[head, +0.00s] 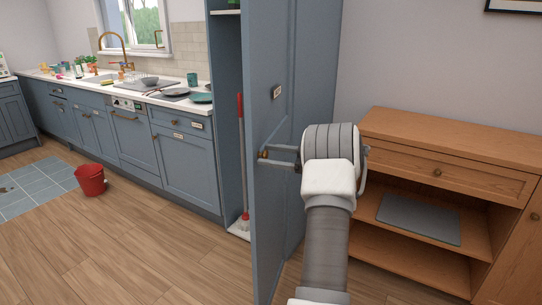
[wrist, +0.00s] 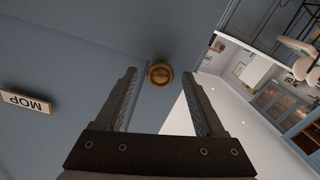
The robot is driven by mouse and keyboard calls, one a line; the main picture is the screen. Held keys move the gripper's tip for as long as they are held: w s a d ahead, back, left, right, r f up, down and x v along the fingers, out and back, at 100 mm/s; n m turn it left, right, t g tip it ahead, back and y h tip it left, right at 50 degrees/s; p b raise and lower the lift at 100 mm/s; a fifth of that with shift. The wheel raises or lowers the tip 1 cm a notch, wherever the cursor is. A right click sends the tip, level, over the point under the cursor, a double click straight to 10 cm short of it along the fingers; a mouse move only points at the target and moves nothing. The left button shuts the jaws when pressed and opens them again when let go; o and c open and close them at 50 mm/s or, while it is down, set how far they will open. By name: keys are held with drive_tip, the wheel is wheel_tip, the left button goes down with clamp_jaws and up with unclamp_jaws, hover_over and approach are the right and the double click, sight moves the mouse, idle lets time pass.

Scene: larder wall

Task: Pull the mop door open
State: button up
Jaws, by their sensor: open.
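The mop door (head: 276,200) is a tall blue panel that stands swung open from its cupboard, edge partly toward the head camera. A small label (head: 277,92) sits on its face; in the wrist view the label (wrist: 25,102) reads MOP upside down. A round brass knob (wrist: 160,73) is near the door's free edge. It also shows as a small knob (head: 263,154) in the head view. My gripper (head: 274,156) is open, with its fingertips on either side of the knob. I cannot tell whether they touch it.
A red-handled mop (head: 241,150) stands inside the open cupboard. A wooden sideboard (head: 455,135) with open shelves stands to the right of the door. A red bucket (head: 90,180) and a blue tiled mat (head: 35,188) are on the floor at left.

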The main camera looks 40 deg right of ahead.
drive_tip(key=p+v, duration=0.2)
drive_tip(key=v, duration=1.5)
drive_tip(key=shift+s, duration=0.25)
drive_tip(key=shift+w+d, duration=0.1)
